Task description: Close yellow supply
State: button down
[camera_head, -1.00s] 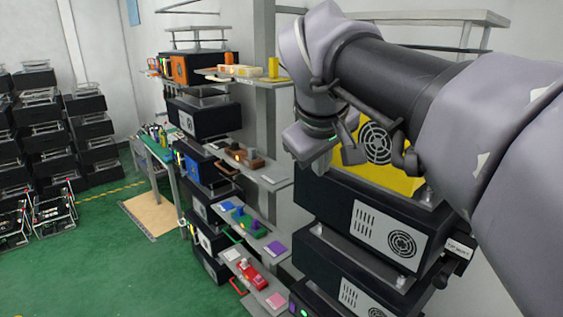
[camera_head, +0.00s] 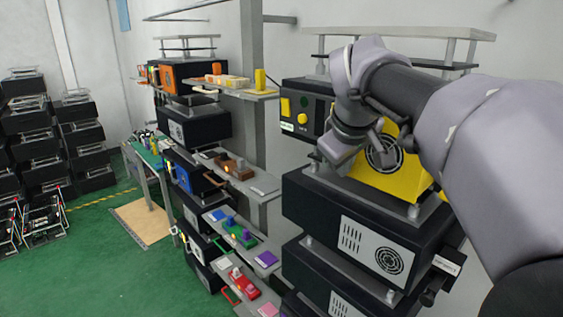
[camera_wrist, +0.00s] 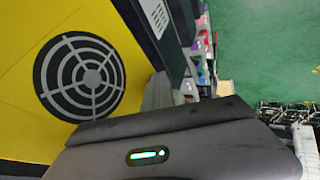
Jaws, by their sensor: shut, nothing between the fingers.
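The yellow supply (camera_head: 408,180) sits high on the right stack in the head view, with a round black fan grille on its yellow side. Its dark front panel (camera_head: 317,112) faces left and carries a yellow knob (camera_head: 302,119) and a small yellow lever-like part (camera_head: 286,107). My gripper (camera_head: 343,152) is shut and empty, in front of the yellow side and just right of the panel. In the wrist view the yellow side (camera_wrist: 28,32) and grille fill the left, close to my gripper (camera_wrist: 158,92). Contact cannot be told. My arm hides part of the supply.
Black supply units (camera_head: 372,225) stand below the yellow one. Shelves with coloured blocks (camera_head: 245,86) stick out to the left of it. An orange unit (camera_head: 178,76) and a blue unit (camera_head: 185,178) stand farther back. Green floor (camera_head: 95,240) is open at left.

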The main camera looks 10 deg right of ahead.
jog(key=w+d+p, duration=0.1)
jog(key=d, duration=0.1)
jog(key=w+d+p, duration=0.1)
jog(key=w+d, duration=0.1)
jog(key=w+d+p, duration=0.1)
jog(key=w+d, duration=0.1)
jog(key=shift+d, duration=0.35)
jog(key=shift+s+a, duration=0.1)
